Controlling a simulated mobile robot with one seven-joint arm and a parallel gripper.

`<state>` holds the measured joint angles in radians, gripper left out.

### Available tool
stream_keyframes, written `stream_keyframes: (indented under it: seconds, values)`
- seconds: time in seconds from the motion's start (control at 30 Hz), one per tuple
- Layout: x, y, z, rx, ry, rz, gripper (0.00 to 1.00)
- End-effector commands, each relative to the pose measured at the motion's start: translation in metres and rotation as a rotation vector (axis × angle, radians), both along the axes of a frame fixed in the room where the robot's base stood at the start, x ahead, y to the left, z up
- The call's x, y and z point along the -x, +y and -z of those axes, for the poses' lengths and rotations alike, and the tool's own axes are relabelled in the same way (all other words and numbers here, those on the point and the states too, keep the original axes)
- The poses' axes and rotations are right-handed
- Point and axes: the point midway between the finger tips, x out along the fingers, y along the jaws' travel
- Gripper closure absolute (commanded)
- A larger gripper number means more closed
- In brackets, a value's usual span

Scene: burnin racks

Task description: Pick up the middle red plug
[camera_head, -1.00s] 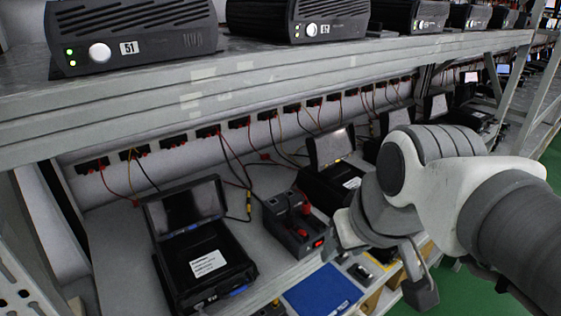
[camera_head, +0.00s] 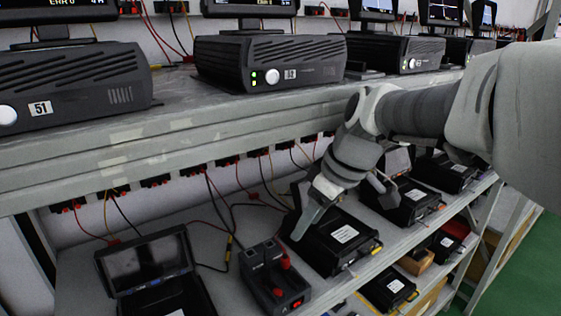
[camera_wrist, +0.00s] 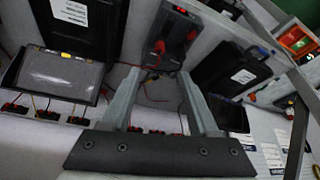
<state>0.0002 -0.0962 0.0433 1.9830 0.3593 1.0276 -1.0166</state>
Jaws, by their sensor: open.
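A dark charger-like device (camera_head: 262,287) with red plugs sits on the lower shelf in the head view. One red plug (camera_head: 284,262) stands on its top; a smaller red part shows lower down, near its front edge. In the wrist view the device (camera_wrist: 172,42) is ahead, with one red plug (camera_wrist: 160,47) at left and another (camera_wrist: 190,36) at right. I cannot tell for certain which is the middle one. My gripper (camera_head: 345,205) is open and empty, above and right of the device in the head view. In the wrist view my gripper (camera_wrist: 158,77) has its fingers apart, short of the plugs.
The upper shelf edge (camera_head: 200,150) runs just above the work area. A device with a raised screen (camera_head: 145,265) stands left; a black case (camera_head: 335,240) stands right, under my gripper. Red and black cables (camera_head: 232,205) hang behind. Green floor lies at the far right.

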Motion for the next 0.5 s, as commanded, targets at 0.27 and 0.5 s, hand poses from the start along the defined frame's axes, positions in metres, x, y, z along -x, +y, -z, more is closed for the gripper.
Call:
stream_keyframes:
  seconds: [0.27,0.5]
  values:
    - [-0.012,0.018,0.055,0.001,0.005,0.001,0.4]
    - [-0.018,0.024,0.073,0.001,0.002,0.001,0.4]
